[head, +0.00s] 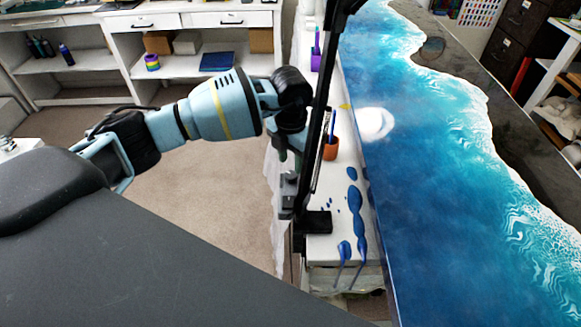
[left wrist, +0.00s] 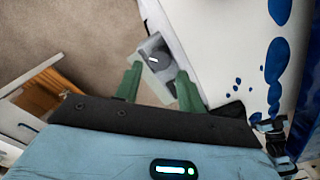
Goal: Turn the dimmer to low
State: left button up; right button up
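The dimmer is a small grey box (head: 288,192) at the left edge of the white table, beside the black stand. In the left wrist view the dimmer (left wrist: 147,51) shows a round knob (left wrist: 158,61) with a short white mark. My left gripper (left wrist: 160,72) has its two green fingers apart, one on each side of the knob in that view. In the head view my left gripper (head: 283,156) points down just above the dimmer, partly hidden by the wrist. Whether the fingers touch the knob I cannot tell. My right gripper is not in view.
A black upright stand (head: 318,222) rises close beside my left gripper. An orange cup (head: 330,149) and blue paint spills (head: 356,205) are on the white table. The blue resin tabletop (head: 430,180) fills the right. Carpet (head: 220,200) lies open to the left.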

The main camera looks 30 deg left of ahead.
aim_at(291, 174)
pick_arm(q)
jog(key=shift+r, duration=1.75)
